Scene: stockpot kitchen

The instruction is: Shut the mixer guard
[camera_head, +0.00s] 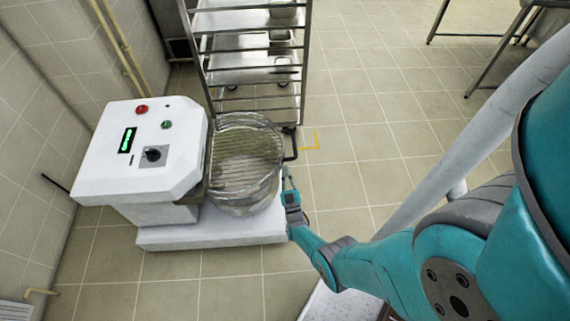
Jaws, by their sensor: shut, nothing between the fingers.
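The mixer (140,160) is a white machine at the left with a control head and a low base. Its metal bowl (243,207) stands on the base. The wire guard (245,158), a grid of thin bars, lies over the bowl's mouth; I cannot tell whether it sits fully down. A black bar like a handle (293,156) shows at the guard's right side. My gripper (287,174) is shut and empty, just right of the bowl and below the black bar. I cannot tell whether it touches the guard or bowl.
A metal tray rack (246,60) stands right behind the bowl. The control head carries a red button (142,108), a green button, a small display and a black knob. Open tiled floor (350,120) extends right; metal table legs stand farther back.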

